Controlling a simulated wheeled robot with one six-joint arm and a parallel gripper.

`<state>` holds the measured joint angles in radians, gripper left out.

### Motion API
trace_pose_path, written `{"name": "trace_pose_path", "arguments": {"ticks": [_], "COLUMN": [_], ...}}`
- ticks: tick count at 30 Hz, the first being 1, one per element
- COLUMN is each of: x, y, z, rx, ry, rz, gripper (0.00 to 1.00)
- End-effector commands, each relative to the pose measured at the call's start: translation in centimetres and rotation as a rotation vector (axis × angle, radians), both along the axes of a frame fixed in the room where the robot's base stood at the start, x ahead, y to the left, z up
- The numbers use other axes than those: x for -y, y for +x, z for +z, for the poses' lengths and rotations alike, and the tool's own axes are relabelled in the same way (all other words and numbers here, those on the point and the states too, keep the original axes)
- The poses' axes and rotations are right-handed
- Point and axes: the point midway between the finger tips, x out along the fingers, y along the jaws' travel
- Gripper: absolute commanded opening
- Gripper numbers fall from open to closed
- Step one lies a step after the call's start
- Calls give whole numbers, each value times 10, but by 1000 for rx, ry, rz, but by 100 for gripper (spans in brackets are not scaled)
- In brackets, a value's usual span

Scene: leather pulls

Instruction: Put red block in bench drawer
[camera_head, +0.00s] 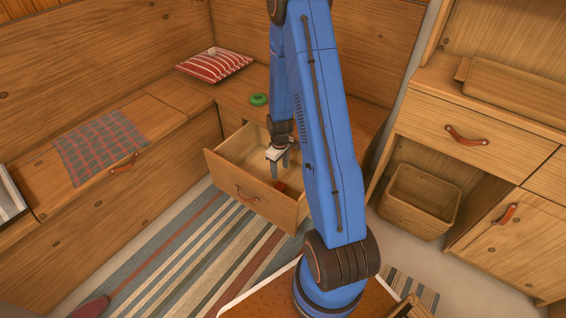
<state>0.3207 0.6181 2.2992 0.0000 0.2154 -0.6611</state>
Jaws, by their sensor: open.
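The bench drawer (222,173) is pulled out from under the corner bench, with a leather pull on its front. The red block (280,186) lies inside the drawer, towards its front right part. My gripper (279,170) points down into the drawer, just above and beside the block, with its fingers apart. I cannot tell whether a fingertip touches the block. My blue arm hides the right part of the drawer.
A green ring-shaped thing (258,99) and a red striped cushion (214,65) lie on the bench. A checked cloth (100,146) covers part of the left bench. A basket (420,200) stands under the cabinet at right. A striped rug (185,250) covers the floor before the drawer.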

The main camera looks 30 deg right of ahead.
Motion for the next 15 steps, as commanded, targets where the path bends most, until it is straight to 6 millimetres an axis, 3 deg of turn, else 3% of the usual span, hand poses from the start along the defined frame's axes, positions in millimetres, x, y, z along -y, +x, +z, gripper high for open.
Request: {"name": "trace_pose_path", "arguments": {"ticks": [8,15], "x": [-22,-46], "y": [4,-8], "z": [90,166], "rx": [58,106], "ry": [-14,-20], "rz": [-40,-80], "gripper": [54,54]}}
